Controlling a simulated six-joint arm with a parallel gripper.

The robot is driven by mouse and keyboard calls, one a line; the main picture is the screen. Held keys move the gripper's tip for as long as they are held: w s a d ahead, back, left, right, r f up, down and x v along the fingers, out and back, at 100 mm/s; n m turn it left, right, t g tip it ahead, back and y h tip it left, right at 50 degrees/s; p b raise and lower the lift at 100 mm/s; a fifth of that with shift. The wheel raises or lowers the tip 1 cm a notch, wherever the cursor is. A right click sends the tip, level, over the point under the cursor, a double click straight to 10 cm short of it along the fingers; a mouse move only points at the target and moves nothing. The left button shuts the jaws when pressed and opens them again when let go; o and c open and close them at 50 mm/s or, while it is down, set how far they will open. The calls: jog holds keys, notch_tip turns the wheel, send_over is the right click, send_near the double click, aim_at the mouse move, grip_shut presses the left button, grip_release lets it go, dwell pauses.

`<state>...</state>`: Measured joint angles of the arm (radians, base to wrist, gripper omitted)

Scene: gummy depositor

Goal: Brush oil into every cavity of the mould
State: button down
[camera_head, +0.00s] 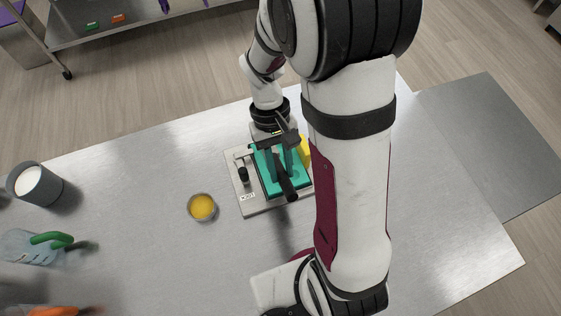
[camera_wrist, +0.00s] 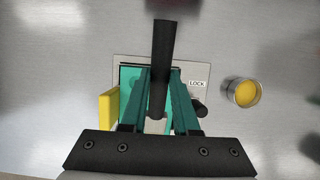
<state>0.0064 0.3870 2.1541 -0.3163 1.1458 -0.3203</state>
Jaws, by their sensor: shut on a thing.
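My gripper (camera_head: 280,160) is over the teal mould (camera_head: 266,187) in the head view. Its teal fingers are shut on a brush with a thick black handle (camera_head: 288,190); the handle also shows in the wrist view (camera_wrist: 163,45). The bristles are hidden, so I cannot tell whether they touch the mould. The mould sits on a pale plate (camera_head: 236,166) marked LOCK, with a black knob (camera_head: 243,175). Its cavities are mostly hidden behind the gripper and brush. A small round dish of yellow oil (camera_head: 202,207) stands left of the plate, and on the right in the wrist view (camera_wrist: 243,92).
A yellow block (camera_head: 305,150) stands beside the mould, partly behind my arm. A dark cup with white contents (camera_head: 35,185) and a clear item with a green handle (camera_head: 45,244) are at the far left. The steel table (camera_head: 130,180) is clear between them and the dish.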

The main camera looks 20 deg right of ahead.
aim_at(290, 189)
jog(key=shift+f, duration=0.8)
dwell(0.4)
jog(key=shift+s+r, duration=0.15)
jog(key=shift+s, duration=0.4)
jog(key=shift+s+f, duration=0.2)
jog(key=shift+s, duration=1.6)
jog(key=shift+s+r, duration=0.1)
jog(key=shift+s, duration=0.6)
jog(key=shift+s+f, duration=0.2)
jog(key=shift+s, duration=1.4)
jog(key=shift+r, duration=0.1)
notch_tip(290, 189, up, 7)
